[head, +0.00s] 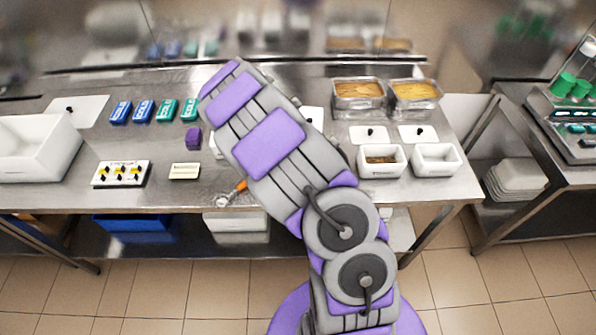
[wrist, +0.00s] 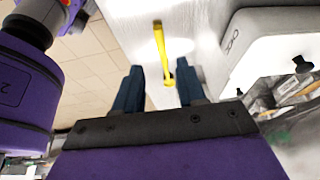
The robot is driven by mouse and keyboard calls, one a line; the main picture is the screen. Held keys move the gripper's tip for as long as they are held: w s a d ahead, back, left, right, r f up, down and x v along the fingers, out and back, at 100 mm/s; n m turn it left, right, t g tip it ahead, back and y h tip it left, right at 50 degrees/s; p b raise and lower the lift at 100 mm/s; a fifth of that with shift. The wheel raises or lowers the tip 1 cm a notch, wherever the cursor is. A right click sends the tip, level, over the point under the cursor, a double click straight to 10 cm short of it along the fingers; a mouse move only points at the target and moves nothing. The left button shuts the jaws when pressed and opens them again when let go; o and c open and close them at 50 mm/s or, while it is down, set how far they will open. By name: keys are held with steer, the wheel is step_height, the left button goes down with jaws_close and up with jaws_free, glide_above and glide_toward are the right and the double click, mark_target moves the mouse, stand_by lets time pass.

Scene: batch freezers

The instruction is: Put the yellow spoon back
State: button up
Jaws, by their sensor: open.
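The yellow spoon (wrist: 161,50) shows in the wrist view, ahead of my gripper, against a pale surface. Its near end reaches the gap between the two dark blue fingers. My gripper (wrist: 158,88) is open, with a finger on each side of that end and no visible contact. I cannot tell how far the spoon is below the fingertips. In the head view my arm lies over the middle of the steel table (head: 80,190), and I cannot make out the gripper or the spoon there.
A white container (wrist: 275,42) is close to the right finger in the wrist view. White bins (head: 435,160) stand right.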

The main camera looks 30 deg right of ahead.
steer(key=s+a+r+n+y, duration=0.1)
steer(key=s+a+r+n, duration=0.25)
steer(key=s+r, duration=0.35)
steer(key=s+a+r+n, duration=0.3)
steer(key=s+r+n, duration=0.15)
steer(key=r, duration=0.45)
steer(key=s+a+r+n+y, duration=0.1)
steer(key=s+a+r+n, duration=0.1)
steer(key=s+a+n, duration=0.3)
steer(key=s+a+r+n+y, duration=0.1)
steer(key=s+a+r+n, duration=0.1)
steer(key=s+a+n, duration=0.4)
steer(key=s+n, duration=0.5)
steer(key=s, duration=0.4)
steer(key=shift+s+y, duration=0.25)
steer(key=shift+y, duration=0.15)
